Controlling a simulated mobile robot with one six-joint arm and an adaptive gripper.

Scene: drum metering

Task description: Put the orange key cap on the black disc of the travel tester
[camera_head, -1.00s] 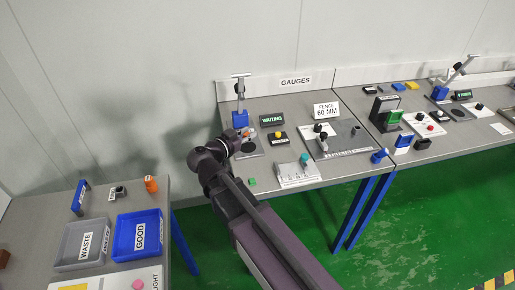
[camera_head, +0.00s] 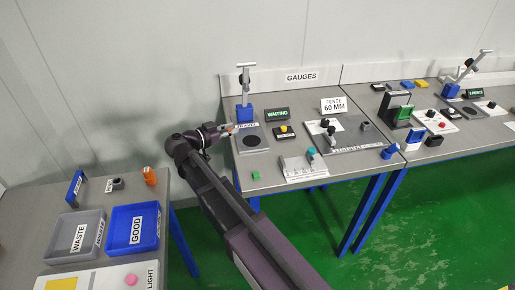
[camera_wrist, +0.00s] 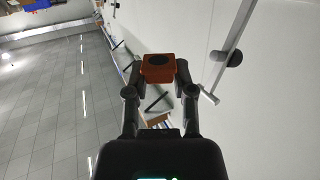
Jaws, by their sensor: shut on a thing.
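My gripper (camera_wrist: 158,75) is shut on the orange key cap (camera_wrist: 158,66), a square block with a dark round recess in the face seen by the wrist camera. In the head view the orange key cap (camera_head: 230,127) is small, held above the left edge of the travel tester's grey plate (camera_head: 262,132). The tester's black disc (camera_head: 252,141) is bare and lies to the right of and below the cap in the picture. A blue block (camera_head: 244,113) with an upright post and a crossbar stands at the back of the plate. A bar, probably this post, shows in the wrist view (camera_wrist: 232,45).
A green-lettered WAITING sign (camera_head: 277,114) and a yellow button box (camera_head: 284,132) stand right of the tester. A small green block (camera_head: 256,175) lies near the front edge. The GOOD bin (camera_head: 115,232) and WASTE bin (camera_head: 62,238) are on the left table.

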